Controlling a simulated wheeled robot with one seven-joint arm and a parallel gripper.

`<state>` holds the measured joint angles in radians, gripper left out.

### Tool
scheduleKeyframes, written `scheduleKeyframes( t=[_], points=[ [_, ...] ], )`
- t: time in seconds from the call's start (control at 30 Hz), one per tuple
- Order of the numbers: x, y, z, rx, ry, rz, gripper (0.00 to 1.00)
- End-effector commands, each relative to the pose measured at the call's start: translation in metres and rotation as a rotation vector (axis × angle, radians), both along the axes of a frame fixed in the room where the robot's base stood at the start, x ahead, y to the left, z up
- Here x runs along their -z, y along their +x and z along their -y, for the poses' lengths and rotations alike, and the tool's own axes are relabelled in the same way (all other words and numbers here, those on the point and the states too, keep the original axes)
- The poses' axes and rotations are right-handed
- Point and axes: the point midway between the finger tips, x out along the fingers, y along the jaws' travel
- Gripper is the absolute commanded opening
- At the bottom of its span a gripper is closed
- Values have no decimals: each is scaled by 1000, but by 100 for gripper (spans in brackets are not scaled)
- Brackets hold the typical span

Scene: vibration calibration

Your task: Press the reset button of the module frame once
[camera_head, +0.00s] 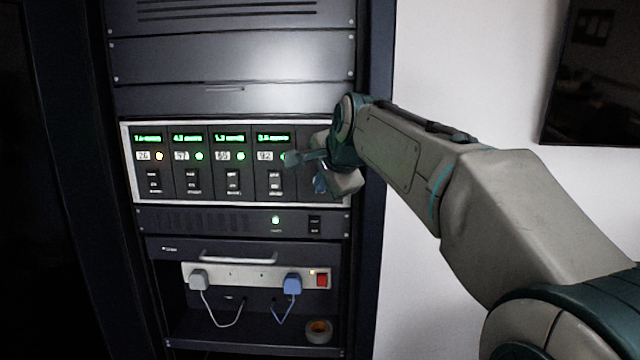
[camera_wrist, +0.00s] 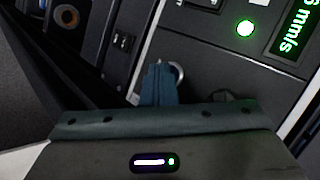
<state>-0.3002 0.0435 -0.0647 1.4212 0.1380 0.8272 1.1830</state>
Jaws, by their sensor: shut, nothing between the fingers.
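The module frame (camera_head: 128,170) is a pale-edged rack unit with a row of dark modules. Each visible module has a green display, a white label, a lamp and switches. My gripper (camera_head: 296,158) is shut and empty, in front of the frame's right end by the rightmost visible module (camera_head: 274,183). In the wrist view my gripper (camera_wrist: 160,70) has its fingers together over a silver ring (camera_wrist: 179,70), which may be the reset button's rim. The fingers cover most of it, so contact cannot be told.
Below the frame are a panel with a green lamp (camera_head: 275,220) and a power strip (camera_head: 258,275) with two plugs and a red switch (camera_head: 322,280). A tape roll (camera_head: 319,331) lies on the bottom shelf. A dark screen (camera_head: 592,75) hangs on the right wall.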

Motion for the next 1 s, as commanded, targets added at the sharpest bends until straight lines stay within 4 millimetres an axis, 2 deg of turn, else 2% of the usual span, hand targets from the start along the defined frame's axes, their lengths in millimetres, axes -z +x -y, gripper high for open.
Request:
scheduleKeyframes(
  t=[0.3, 0.67, 1.0],
  points=[
    [1, -14, 0, 1, 0, 1, 0],
    [1, -17, 0, 0, 0, 0, 0],
    [2, -48, -1, -1, 0, 1, 0]
  ],
)
